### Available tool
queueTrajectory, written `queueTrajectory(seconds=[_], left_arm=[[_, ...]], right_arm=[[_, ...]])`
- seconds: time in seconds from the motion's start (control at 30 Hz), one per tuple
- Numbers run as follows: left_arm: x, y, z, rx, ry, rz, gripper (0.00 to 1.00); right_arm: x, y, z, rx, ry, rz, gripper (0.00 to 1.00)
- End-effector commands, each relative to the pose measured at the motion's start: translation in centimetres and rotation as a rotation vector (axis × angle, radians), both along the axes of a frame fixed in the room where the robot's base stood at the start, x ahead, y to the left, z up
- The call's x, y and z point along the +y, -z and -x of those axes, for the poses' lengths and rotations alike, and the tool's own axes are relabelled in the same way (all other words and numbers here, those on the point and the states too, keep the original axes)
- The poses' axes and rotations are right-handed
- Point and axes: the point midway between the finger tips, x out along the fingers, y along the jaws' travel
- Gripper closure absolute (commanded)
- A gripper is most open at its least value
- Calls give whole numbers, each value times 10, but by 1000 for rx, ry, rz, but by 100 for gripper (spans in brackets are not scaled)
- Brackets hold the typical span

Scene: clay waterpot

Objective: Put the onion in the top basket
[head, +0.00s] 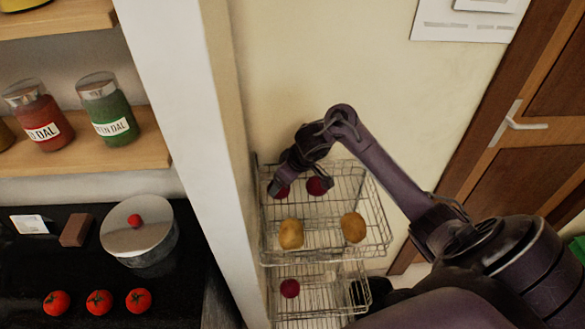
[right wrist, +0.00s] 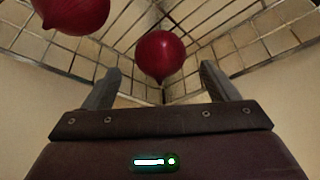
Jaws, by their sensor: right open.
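The top wire basket (head: 375,252) stands against the wall in the head view. Two red onions lie at its back: one onion (head: 317,186) on the right and another (head: 282,192) on the left, partly hidden by my gripper. A third onion (head: 290,288) is in the basket below. My right gripper (head: 302,186) is over the back of the top basket, open. In the right wrist view, one onion (right wrist: 160,55) shows beyond and between the spread fingers, with no visible grip on it. A second onion (right wrist: 75,12) is at the upper left. My left gripper is out of view.
Two potatoes (head: 291,234) (head: 353,227) lie in the front of the top basket. The lower basket (head: 335,300) is directly beneath. A white pillar (head: 185,120) separates the baskets from a black counter with tomatoes (head: 98,302) and a lidded pot (head: 140,240). A door (head: 530,150) is at right.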

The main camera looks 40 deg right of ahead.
Motion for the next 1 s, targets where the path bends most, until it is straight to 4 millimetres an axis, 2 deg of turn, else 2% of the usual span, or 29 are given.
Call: queueTrajectory(seconds=[0.03,0.2,0.4,1.0], left_arm=[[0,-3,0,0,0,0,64],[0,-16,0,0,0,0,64],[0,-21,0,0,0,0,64],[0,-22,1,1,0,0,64]], right_arm=[[-3,-14,4,-5,-2,5,19],[-8,-49,19,-2,-1,8,19],[-10,-67,28,0,-1,4,19],[-10,-70,30,1,0,0,19]])
